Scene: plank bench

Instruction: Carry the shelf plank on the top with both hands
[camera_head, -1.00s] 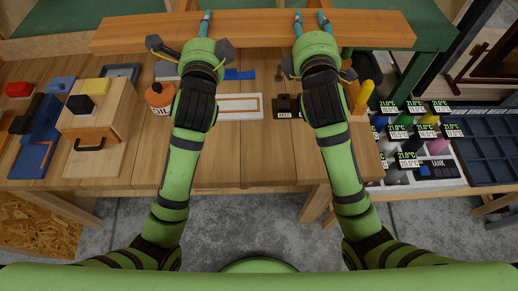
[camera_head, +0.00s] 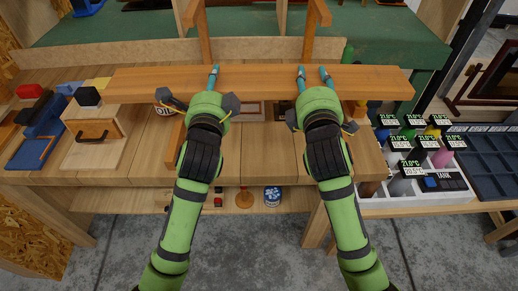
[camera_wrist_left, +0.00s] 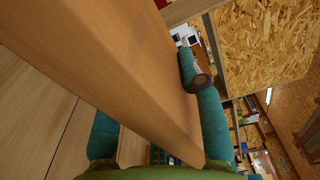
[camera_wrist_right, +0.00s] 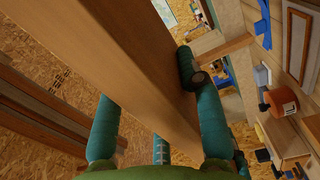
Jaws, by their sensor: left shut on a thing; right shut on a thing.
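The shelf plank (camera_head: 262,80) is a long orange-brown board, lying crosswise in the head view above the bench. My left gripper (camera_head: 214,78) is shut on it left of its middle, and my right gripper (camera_head: 312,76) is shut on it right of its middle. In the left wrist view the plank (camera_wrist_left: 110,60) runs diagonally between teal fingers. In the right wrist view the plank (camera_wrist_right: 120,70) also passes between teal fingers. Behind it are two upright wooden posts with brackets (camera_head: 206,40) and (camera_head: 309,38). Some finger tips are hidden by the plank.
The plank bench (camera_head: 255,160) is below. A wooden box with a handle (camera_head: 95,135) stands at left. A white rack of coloured bottles (camera_head: 425,185) and a dark compartment tray (camera_head: 490,165) are at right. A green surface (camera_head: 255,22) lies behind.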

